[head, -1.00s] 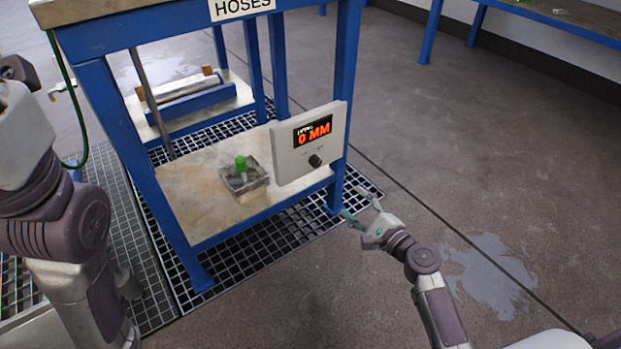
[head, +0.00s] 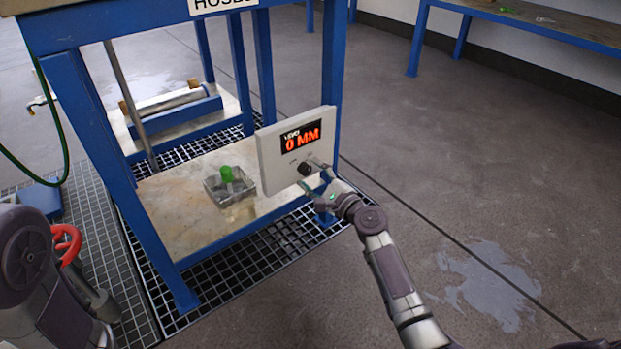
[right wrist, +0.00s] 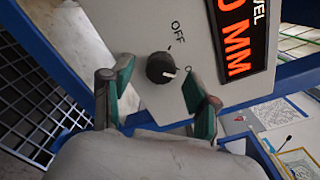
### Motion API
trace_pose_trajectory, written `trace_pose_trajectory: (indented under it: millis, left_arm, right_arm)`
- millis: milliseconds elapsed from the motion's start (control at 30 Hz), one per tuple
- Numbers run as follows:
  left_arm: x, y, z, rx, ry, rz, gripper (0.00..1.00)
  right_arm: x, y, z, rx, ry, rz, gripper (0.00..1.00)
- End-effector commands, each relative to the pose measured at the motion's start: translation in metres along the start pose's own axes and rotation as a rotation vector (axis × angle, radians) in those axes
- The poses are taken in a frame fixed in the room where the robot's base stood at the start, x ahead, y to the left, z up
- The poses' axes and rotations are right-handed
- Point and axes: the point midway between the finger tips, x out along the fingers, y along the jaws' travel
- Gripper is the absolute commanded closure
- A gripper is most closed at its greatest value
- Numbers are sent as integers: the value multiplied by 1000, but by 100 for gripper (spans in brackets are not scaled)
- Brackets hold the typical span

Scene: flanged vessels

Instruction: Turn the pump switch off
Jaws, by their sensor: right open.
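The pump switch is a black round knob (head: 304,169) on a pale control panel (head: 268,172) fixed to the blue frame. In the right wrist view the knob (right wrist: 161,68) has a white pointer mark aimed at the lower right, toward a label partly hidden by a finger; the OFF label (right wrist: 178,32) lies above it. My right gripper (head: 314,177) is open at the panel, its two green-padded fingers on either side of the knob. I cannot tell whether they touch it. My left gripper is out of view.
The panel's display (head: 300,137) reads 0 MM in orange. A red handwheel (head: 67,243) is at the lower left. The floor right of the frame is open, with a wet patch (head: 485,285).

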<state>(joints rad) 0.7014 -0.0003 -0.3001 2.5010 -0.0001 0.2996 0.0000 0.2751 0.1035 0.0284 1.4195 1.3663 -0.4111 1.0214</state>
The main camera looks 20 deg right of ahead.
Motion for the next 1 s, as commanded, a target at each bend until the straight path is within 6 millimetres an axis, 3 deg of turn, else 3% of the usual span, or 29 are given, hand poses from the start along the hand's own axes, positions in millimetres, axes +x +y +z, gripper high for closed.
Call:
trace_pose_trajectory:
  millis: [400, 733, 1000]
  left_arm:
    - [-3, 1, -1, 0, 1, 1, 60]
    - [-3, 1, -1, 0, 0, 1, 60]
    - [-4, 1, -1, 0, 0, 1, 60]
  right_arm:
    - [8, 0, 0, -1, 1, 1, 42]
    - [8, 0, 0, -1, 0, 1, 97]
    - [8, 1, 0, -25, 0, 1, 100]
